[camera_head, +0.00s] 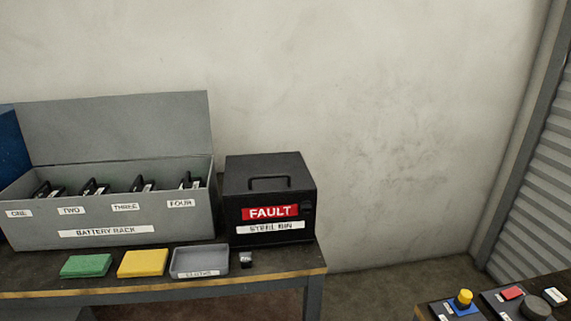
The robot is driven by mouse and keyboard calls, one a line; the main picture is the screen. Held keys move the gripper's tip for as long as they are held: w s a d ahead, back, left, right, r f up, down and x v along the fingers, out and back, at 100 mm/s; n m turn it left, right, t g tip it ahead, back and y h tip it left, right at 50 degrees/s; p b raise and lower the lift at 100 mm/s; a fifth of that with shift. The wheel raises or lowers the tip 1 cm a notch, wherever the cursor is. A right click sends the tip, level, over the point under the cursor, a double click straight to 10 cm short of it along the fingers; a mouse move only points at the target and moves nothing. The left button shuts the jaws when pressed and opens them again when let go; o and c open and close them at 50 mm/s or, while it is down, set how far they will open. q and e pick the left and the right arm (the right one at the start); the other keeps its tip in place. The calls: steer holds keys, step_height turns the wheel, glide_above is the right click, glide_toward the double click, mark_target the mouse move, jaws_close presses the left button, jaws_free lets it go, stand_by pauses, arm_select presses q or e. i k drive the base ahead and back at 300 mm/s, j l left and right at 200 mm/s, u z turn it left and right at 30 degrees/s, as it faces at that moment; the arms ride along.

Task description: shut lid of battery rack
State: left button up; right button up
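The battery rack (150,224) is a long grey box at the left of the bench in the head view. Its front carries the labels ONE, TWO, THREE and FOUR and a BATTERY RACK plate. Its grey lid (120,125) stands open, raised upright along the back edge. Dark batteries (95,187) with handles show in the labelled slots. Neither of my grippers is in view.
A black FAULT steel bin (270,180) stands right beside the rack. A green pad (86,266), a yellow pad (143,263), a grey tray (199,259) and a small dark item (246,260) lie before them on the bench (290,257). A control panel (490,305) is at bottom right.

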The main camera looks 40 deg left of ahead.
mark_target(140, 126)
steer(key=u, duration=2.45)
steer(key=i+j+u, duration=0.25)
steer(key=i+u, duration=0.25)
steer(key=i+l, duration=0.05)
steer(key=i, duration=0.05)
